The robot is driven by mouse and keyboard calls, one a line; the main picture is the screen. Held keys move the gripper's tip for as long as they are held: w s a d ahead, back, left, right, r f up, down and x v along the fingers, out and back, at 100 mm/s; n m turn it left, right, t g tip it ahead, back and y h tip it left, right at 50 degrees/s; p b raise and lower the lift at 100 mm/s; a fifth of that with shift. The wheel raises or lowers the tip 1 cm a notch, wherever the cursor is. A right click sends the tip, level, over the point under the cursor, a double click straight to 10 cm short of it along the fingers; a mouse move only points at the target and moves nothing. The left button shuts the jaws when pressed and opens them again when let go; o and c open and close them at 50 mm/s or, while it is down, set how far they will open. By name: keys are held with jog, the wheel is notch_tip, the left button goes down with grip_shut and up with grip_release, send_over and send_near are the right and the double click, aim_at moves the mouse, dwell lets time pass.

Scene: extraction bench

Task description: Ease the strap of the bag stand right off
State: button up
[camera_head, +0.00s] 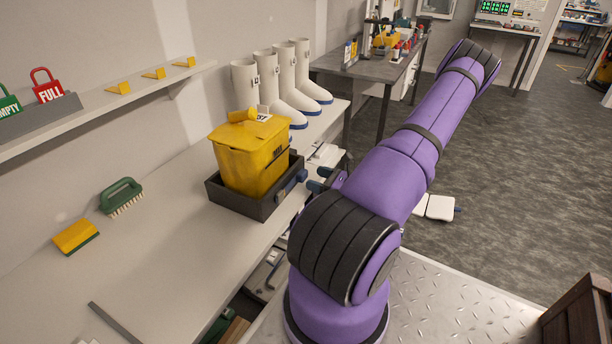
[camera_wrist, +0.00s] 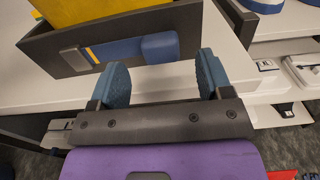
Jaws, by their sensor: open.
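The bag stand (camera_head: 228,203) is a dark grey open box on the bench with a yellow bin-like container (camera_head: 245,165) in it. Its front wall shows close in the wrist view (camera_wrist: 40,48). The strap (camera_wrist: 125,49) lies along that wall, with a grey plate at its left, a yellow stripe and a thick blue end at the right. It also shows in the head view (camera_head: 291,183). My gripper (camera_wrist: 163,72) is open and empty, its blue pads apart in front of the strap's blue end. The gripper is partly hidden by my arm in the head view.
White boots (camera_head: 272,90) stand behind the bag stand. A green brush (camera_head: 121,196) and a yellow sponge (camera_head: 75,236) lie on the bench to the left. A wall shelf (camera_head: 100,102) holds red and green tags. A wooden crate (camera_head: 585,315) stands at the lower right.

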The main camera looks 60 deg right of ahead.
aim_at(306, 175)
jog(key=shift+w+a, duration=0.2)
jog(key=shift+w, duration=1.9)
jog(key=c, duration=1.3)
jog(key=shift+s+a, duration=0.2)
jog(key=shift+a, duration=1.6)
jog(key=o, duration=1.3)
jog(key=s+d, duration=0.1)
jog(key=s, duration=0.9)
jog(key=shift+s, duration=0.35)
